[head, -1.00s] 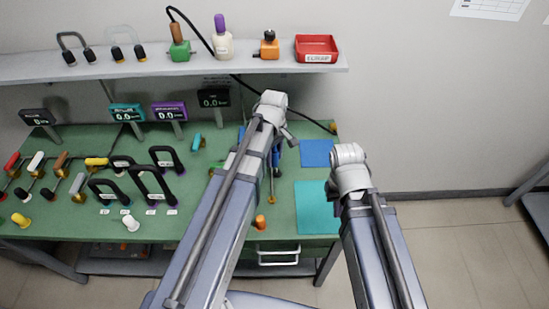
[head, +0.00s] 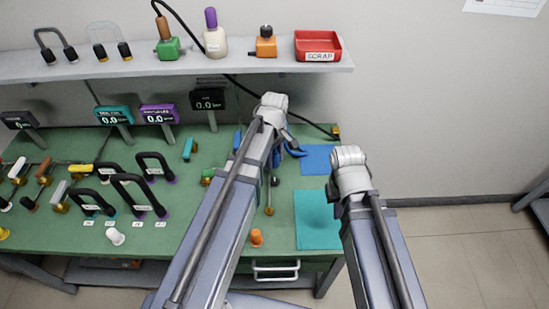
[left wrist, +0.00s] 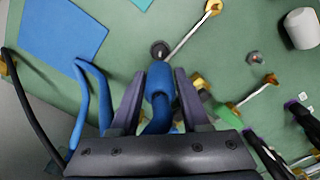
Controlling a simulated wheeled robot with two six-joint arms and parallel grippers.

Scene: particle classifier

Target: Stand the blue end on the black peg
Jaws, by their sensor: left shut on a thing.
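The blue end (left wrist: 158,80) is a thick blue tube piece, shut between the fingers of my left gripper (left wrist: 160,88) in the left wrist view. Its blue hose bends back under the gripper, and a blue loop (left wrist: 93,90) shows to the left. A dark round piece, which looks like the black peg (left wrist: 160,50), is just beyond the blue end; I cannot tell whether they touch. In the head view the likely black peg (head: 275,181) is right of my left arm, and part of the blue hose (head: 295,149) shows. My left fingers are hidden there. My right gripper is out of sight.
A blue mat (head: 317,158) and a teal mat (head: 312,228) lie on the green bench's right side. Several black handles and coloured levers stand to the left. An orange knob (head: 256,238) is near the front edge. A red scrap tray (head: 318,47) sits on the shelf.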

